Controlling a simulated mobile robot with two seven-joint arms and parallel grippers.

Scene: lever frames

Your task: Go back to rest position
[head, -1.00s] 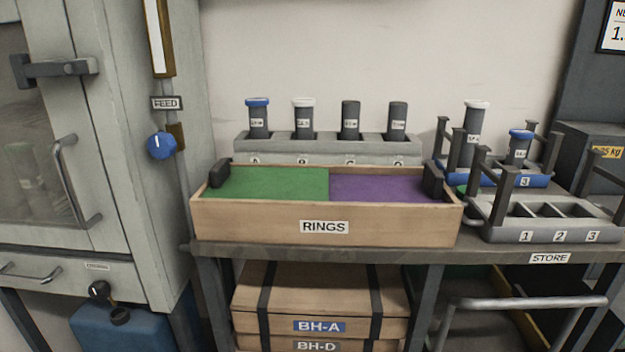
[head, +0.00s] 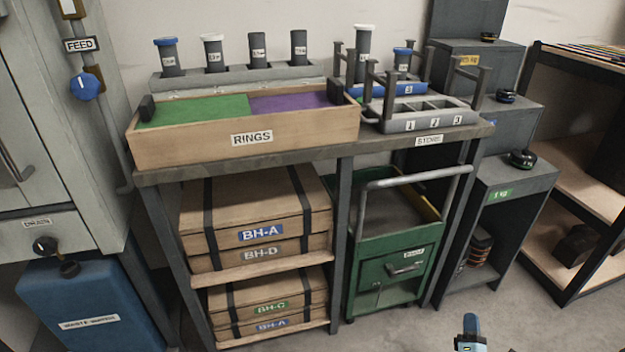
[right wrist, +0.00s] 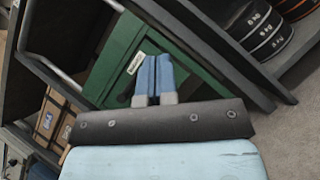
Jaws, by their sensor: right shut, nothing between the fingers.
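My right gripper (head: 471,330) shows at the bottom edge of the head view, low in front of the shelf bench and over the floor. In the right wrist view its two blue fingers (right wrist: 153,76) are side by side and shut, with nothing between them. They point toward the green cart (right wrist: 118,62), apart from it as far as I can tell. My left gripper is not in the head view.
A bench (head: 370,146) carries the wooden RINGS box (head: 190,146), a rack of capped tubes and grey and blue carriers. Wooden BH boxes (head: 250,215) and the green cart (head: 385,265) stand below. Dark weight steps (head: 520,180) stand right. Floor (head: 420,325) in front is clear.

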